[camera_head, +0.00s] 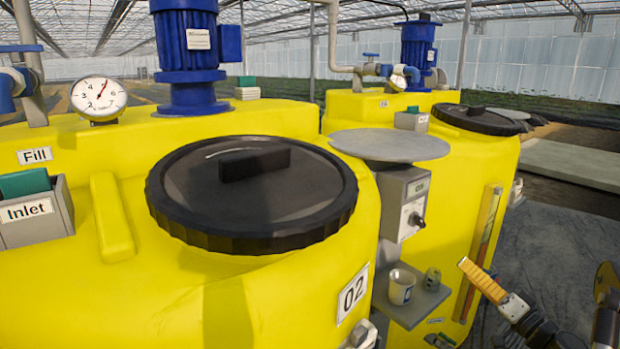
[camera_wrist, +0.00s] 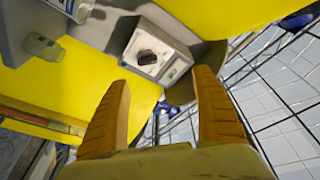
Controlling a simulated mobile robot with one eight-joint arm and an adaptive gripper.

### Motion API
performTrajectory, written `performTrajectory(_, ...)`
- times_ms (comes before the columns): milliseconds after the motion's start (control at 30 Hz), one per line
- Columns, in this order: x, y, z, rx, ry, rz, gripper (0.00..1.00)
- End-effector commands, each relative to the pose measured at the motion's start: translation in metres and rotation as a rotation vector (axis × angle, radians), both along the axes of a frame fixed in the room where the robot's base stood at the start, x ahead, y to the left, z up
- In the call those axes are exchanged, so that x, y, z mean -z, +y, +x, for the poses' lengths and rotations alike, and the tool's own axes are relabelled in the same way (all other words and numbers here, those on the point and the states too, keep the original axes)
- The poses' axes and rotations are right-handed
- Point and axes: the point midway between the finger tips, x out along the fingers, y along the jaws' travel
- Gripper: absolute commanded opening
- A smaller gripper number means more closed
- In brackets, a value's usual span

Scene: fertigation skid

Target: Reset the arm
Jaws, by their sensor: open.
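My gripper (camera_head: 484,281) shows at the lower right of the head view, to the right of the small grey shelf and apart from the yellow tank. In the wrist view its two orange fingers (camera_wrist: 158,112) are spread apart with nothing between them. Past the fingertips in that view is a grey control box (camera_wrist: 160,50) with a black knob. The same box (camera_head: 402,203) stands between the two tanks in the head view, under a round grey plate (camera_head: 390,145).
A yellow tank (camera_head: 120,285) labelled 02 with a black lid (camera_head: 250,215) fills the front. A second yellow tank (camera_head: 455,165) stands behind. Dark floor (camera_head: 560,250) lies at right.

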Motion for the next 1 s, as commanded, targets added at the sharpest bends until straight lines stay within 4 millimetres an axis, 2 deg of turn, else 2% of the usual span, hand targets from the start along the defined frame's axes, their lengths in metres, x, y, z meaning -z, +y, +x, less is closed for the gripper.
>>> performTrajectory(267,-0.022,0.063,0.004,-0.071,0.171,-0.081,0.77)
performTrajectory(367,-0.030,0.094,-0.002,-0.100,0.256,-0.130,0.77)
performTrajectory(467,-0.038,0.132,-0.017,-0.129,0.363,-0.198,0.77)
performTrajectory(600,-0.045,0.183,-0.057,-0.154,0.517,-0.318,0.77)
performTrajectory(700,-0.046,0.209,-0.093,-0.154,0.613,-0.414,0.77)
performTrajectory(833,-0.043,0.232,-0.146,-0.138,0.716,-0.546,0.77)
performTrajectory(1000,-0.035,0.240,-0.218,-0.086,0.809,-0.730,0.77)
